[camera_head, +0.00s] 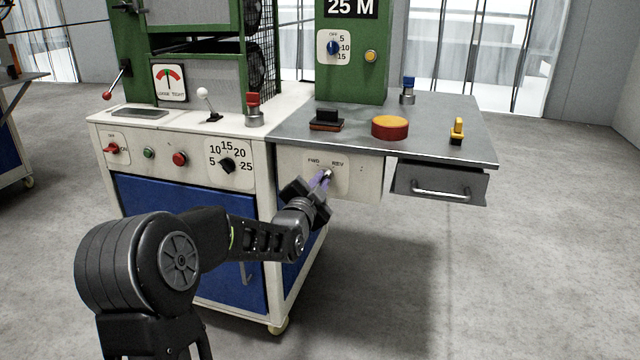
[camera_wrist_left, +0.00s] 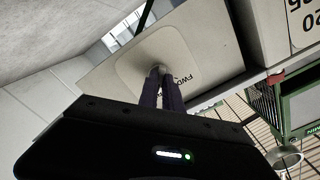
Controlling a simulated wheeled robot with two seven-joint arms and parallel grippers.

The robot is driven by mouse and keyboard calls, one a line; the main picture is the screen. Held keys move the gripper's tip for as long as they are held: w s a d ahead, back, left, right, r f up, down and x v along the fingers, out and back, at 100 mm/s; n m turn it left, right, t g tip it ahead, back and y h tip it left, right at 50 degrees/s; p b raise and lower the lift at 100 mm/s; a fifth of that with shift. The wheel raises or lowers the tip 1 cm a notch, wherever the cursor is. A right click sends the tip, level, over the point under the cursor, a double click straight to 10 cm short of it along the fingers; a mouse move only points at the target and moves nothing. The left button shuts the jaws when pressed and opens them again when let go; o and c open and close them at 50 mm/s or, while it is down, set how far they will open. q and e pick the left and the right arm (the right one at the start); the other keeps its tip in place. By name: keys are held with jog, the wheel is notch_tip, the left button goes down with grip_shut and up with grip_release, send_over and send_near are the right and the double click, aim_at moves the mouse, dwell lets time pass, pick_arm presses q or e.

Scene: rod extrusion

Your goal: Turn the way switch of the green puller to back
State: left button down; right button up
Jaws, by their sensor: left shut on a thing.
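The way switch is on a pale plate (camera_head: 341,184) marked FWD and REV, on the white front panel of the green puller (camera_head: 350,70). My left gripper (camera_head: 325,178) is at this plate, its purple fingers shut on the switch. In the left wrist view the two fingers (camera_wrist_left: 160,88) meet at the small grey switch knob (camera_wrist_left: 158,68) in the middle of the plate (camera_wrist_left: 133,62). The fingers hide most of the knob, so I cannot tell which way it points. The FWD label shows beside it; REV is not readable there. My right gripper is not in view.
An open drawer (camera_head: 440,184) juts out right of the plate. A dial panel (camera_head: 229,165) is to the left. The floor on the right is clear.

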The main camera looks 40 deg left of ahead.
pick_arm(q)
jog(key=c, duration=1.5)
grip_release()
jog(key=shift+s, duration=0.1)
jog(key=p+v, duration=0.1)
jog(key=v, duration=0.6)
jog(key=shift+s+d, duration=0.15)
jog(key=shift+s, duration=0.15)
